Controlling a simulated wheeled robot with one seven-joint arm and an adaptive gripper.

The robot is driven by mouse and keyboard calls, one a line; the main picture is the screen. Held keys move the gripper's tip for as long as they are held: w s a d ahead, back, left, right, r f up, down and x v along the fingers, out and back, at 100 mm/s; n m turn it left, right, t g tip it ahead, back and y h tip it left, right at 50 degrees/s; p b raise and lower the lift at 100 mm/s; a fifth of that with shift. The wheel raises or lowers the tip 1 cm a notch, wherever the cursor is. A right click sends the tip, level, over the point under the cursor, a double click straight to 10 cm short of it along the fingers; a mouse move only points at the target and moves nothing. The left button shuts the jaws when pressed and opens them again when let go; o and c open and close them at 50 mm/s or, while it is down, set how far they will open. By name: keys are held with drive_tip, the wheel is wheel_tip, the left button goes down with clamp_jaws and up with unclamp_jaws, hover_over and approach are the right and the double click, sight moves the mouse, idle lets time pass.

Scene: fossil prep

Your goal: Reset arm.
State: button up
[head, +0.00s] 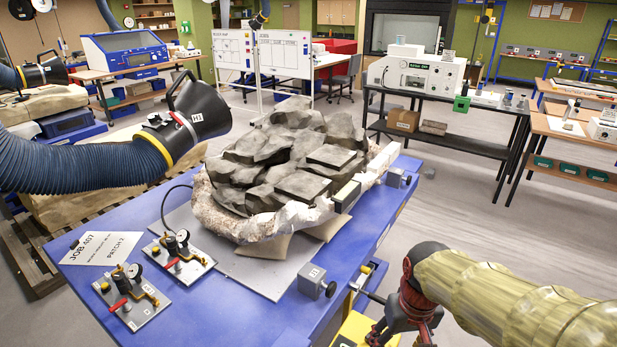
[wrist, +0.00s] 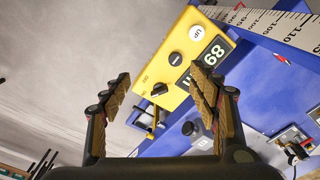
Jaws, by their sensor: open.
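My arm, in a pale yellow sleeve, enters the head view from the right edge. My gripper (head: 402,318) is at the lower right, off the front edge of the blue table (head: 375,237). In the wrist view, the two fingers of my gripper (wrist: 160,80) stand wide apart with nothing between them. Beyond them is a yellow control box (wrist: 187,75) with a white UP button, a black knob, a small lever and a green display reading 68. I cannot tell whether the fingers touch it.
The fossil block (head: 290,160) rests on the blue table. Two gauge plates (head: 180,254) and a Job 407 card (head: 103,246) lie at the left. A black extraction hood (head: 197,112) hangs beside the block. Open floor (head: 480,235) lies to the right, before a black bench (head: 460,143).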

drive_tip(key=s+r+t+b, duration=0.4)
drive_tip(key=s+r+b, duration=0.1)
drive_tip(key=s, duration=0.4)
drive_tip(key=shift+s+r+m+t, duration=0.25)
drive_tip(key=shift+s+m+t, duration=0.05)
drive_tip(key=shift+s, duration=0.05)
